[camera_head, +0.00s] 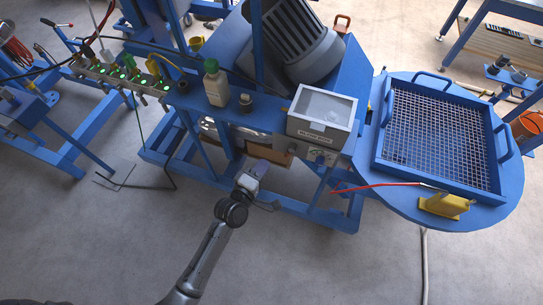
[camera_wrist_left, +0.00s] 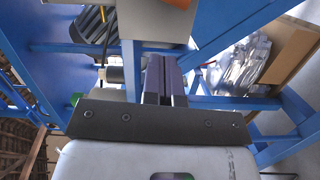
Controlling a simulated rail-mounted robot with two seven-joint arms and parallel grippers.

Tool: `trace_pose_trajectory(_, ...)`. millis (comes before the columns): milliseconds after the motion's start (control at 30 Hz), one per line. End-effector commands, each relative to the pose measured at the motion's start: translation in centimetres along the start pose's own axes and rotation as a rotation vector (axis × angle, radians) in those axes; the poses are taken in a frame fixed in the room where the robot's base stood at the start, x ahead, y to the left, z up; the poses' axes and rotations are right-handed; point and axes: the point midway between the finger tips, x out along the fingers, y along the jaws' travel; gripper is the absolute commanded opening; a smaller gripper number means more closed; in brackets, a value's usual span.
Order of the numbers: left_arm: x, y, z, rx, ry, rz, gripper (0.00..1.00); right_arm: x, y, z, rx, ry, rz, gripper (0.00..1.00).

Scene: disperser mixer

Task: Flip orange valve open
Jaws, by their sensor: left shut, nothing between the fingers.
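My left gripper (camera_head: 263,168) is in front of the blue machine frame, below the grey control box, with its arm coming up from the bottom of the head view. In the left wrist view its two dark fingers (camera_wrist_left: 164,80) are together with nothing between them. A small piece of an orange part (camera_wrist_left: 180,3) shows at the top edge of that view, beyond the fingertips and apart from them. It is cut off, so I cannot tell whether it is the orange valve or how it is turned. I cannot make out the valve in the head view. My right gripper is not in view.
The blue frame (camera_head: 204,150) stands close around the left gripper. The control box (camera_head: 322,112) is above and to its right. A green-capped bottle (camera_head: 215,83) stands on the machine. A round blue platform with a mesh grate (camera_head: 433,137) is at right. Floor in front is clear.

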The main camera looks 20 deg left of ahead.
Motion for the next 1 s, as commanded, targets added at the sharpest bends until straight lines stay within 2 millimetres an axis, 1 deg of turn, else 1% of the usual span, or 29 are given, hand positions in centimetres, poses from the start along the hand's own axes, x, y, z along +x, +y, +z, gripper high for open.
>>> trace_pose_trajectory(33, -1.1, -0.1, 0.1, -0.001, -0.001, -0.002, 0.00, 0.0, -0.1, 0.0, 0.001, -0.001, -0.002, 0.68)
trace_pose_trajectory(200, -4.1, 0.0, 0.1, -0.001, -0.001, -0.003, 0.00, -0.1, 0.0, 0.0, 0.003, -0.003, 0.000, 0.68)
trace_pose_trajectory(400, -6.4, 0.1, 0.1, 0.000, 0.000, -0.001, 0.00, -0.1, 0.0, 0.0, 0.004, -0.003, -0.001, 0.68)
trace_pose_trajectory(600, -7.3, 0.2, 0.1, -0.001, -0.001, 0.000, 0.00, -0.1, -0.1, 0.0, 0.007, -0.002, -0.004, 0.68)
trace_pose_trajectory(1000, -7.4, 0.2, 0.1, -0.001, 0.000, 0.000, 0.00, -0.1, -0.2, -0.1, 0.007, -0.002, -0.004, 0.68)
